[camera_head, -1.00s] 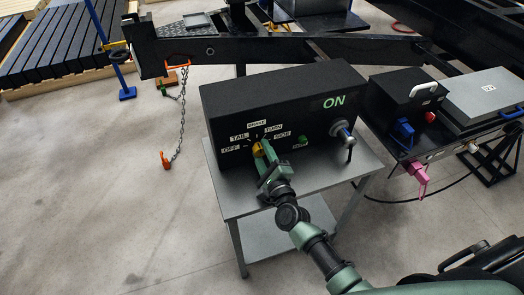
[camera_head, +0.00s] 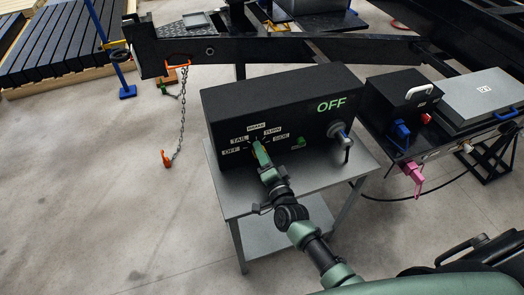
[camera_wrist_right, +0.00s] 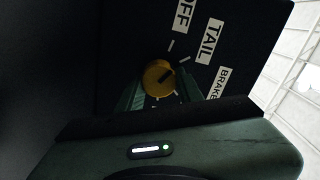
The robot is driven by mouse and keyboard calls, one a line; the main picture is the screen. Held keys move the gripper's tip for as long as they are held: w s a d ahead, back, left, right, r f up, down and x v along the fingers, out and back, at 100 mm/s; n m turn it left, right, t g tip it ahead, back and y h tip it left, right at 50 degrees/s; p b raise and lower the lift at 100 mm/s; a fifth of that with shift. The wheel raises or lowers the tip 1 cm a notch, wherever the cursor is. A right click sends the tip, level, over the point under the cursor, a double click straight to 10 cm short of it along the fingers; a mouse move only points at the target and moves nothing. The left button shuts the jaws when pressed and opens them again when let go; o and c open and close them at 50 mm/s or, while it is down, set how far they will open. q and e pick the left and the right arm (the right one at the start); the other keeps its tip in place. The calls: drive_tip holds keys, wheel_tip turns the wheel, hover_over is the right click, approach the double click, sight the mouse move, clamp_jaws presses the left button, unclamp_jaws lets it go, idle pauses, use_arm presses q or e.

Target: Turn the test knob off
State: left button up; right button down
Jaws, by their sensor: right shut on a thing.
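The black test box (camera_head: 225,105) stands on a grey table, and its green sign (camera_head: 332,104) reads OFF. The yellow knob (camera_wrist_right: 155,77) is on its front face, among labels OFF, TAIL, BRAKE, TURN and SIDE. My right gripper (camera_head: 261,153) is shut on this knob, with one finger on each side of it in the right wrist view (camera_wrist_right: 160,92). The knob's dark mark points up and right there, nearer TAIL than OFF; its exact setting is hard to tell. In the head view my fingers mostly hide the knob. My left gripper is not in view.
A green button (camera_head: 299,142) and a silver plug with a blue ring (camera_head: 340,132) sit on the box's right. The grey table (camera_head: 327,180) has bare room beside my arm. A black trailer frame (camera_head: 290,47) runs behind, with a hanging chain (camera_head: 182,115) at left.

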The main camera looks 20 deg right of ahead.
drive_tip(key=shift+a+r+n+p, duration=0.1)
drive_tip(key=shift+n+p, duration=0.35)
drive_tip(key=shift+n, duration=1.55)
drive_tip(key=c, duration=0.9)
unclamp_jaws()
drive_tip(key=s, duration=0.7)
drive_tip(key=shift+s+b, duration=0.3)
drive_tip(key=shift+s, duration=0.1)
